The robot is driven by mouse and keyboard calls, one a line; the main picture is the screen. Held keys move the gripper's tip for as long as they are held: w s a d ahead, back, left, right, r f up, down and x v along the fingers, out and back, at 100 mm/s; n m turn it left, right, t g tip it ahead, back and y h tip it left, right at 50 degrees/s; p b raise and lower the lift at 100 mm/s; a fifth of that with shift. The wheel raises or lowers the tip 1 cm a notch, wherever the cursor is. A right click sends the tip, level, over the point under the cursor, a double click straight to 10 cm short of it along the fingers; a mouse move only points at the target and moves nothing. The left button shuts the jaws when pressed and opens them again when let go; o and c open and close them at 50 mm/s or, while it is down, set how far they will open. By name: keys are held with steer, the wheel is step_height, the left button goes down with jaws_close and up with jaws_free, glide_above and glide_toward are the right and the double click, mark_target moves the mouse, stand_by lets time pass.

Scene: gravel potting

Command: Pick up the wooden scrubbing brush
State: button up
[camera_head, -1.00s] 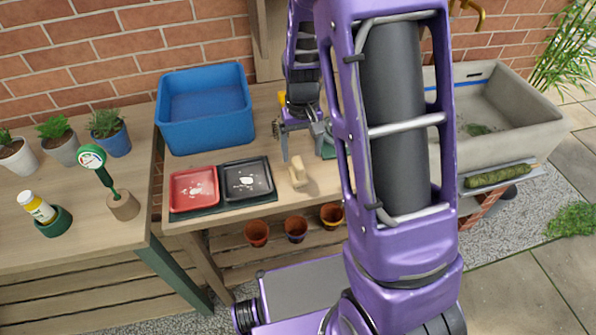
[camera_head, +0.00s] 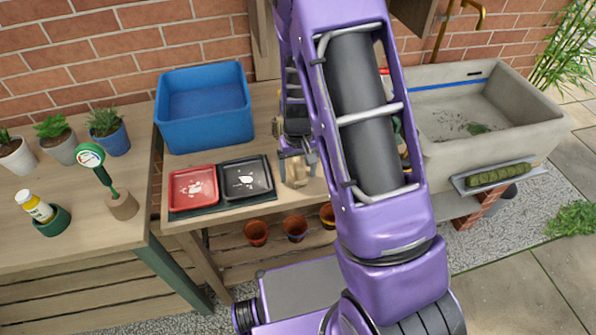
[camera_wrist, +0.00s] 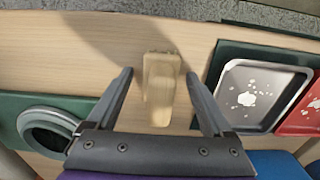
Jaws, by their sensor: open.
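The wooden scrubbing brush (camera_head: 297,170) is a small pale block on the bench, right of the black tray. It also shows in the wrist view (camera_wrist: 161,88), lying between my two fingers. My gripper (camera_wrist: 159,76) is open, with one finger on either side of the brush and a visible gap on both sides. In the head view my gripper (camera_head: 298,160) is at the brush, partly hidden by my arm. I cannot tell the exact height of the fingertips above the bench.
A black tray (camera_head: 268,181) and a red tray (camera_head: 213,189) with white bits lie on a green mat. A blue bin (camera_head: 160,126) stands behind them. In the wrist view, a round grey-green ring (camera_wrist: 24,122) lies left of the brush. A stone sink (camera_head: 440,150) is at right.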

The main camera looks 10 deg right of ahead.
mark_target(298, 161)
jaws_close()
steer(key=shift+r, duration=0.1)
step_height(298, 161, up, 10)
steer(key=shift+f, duration=0.1)
stand_by(0.5)
steer(key=c, duration=0.8)
jaws_free()
steer(key=c, duration=0.5)
